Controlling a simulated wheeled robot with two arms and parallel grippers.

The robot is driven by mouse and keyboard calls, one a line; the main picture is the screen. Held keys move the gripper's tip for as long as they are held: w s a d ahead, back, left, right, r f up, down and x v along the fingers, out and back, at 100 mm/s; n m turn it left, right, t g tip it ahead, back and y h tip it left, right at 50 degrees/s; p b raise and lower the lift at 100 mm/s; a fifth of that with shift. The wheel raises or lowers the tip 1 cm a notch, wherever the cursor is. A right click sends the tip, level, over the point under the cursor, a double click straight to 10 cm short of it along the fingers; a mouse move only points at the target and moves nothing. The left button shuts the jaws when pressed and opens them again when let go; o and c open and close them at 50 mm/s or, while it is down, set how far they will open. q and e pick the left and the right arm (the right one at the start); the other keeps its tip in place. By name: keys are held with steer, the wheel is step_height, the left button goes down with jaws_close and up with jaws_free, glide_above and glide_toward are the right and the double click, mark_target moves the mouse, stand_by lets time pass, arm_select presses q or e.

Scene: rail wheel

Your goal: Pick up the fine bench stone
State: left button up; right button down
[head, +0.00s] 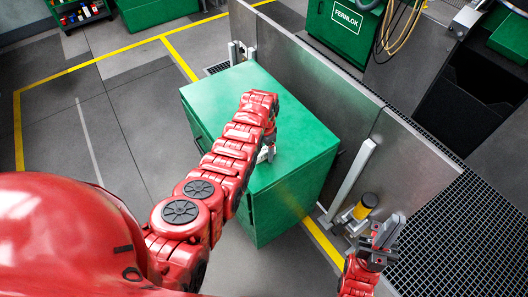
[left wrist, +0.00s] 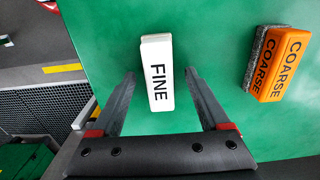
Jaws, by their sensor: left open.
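The fine bench stone (left wrist: 157,84) is a white block marked FINE, lying on the green cabinet top in the left wrist view. My left gripper (left wrist: 159,74) is open, with one finger on each side of the stone and a gap showing on both sides. I cannot tell how far above the top the fingertips are.
An orange and dark block marked COARSE (left wrist: 278,65) lies to the right of the fine stone on the same top. Grey metal panels (head: 310,75) stand behind the cabinet. A yellow-capped cylinder (head: 365,205) is near my right gripper. Floor left of the cabinet is clear.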

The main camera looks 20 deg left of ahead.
arm_select(q)
jaws_close()
stand_by(0.4)
steer(key=shift+w+r, duration=0.1)
steer(key=shift+r, duration=0.15)
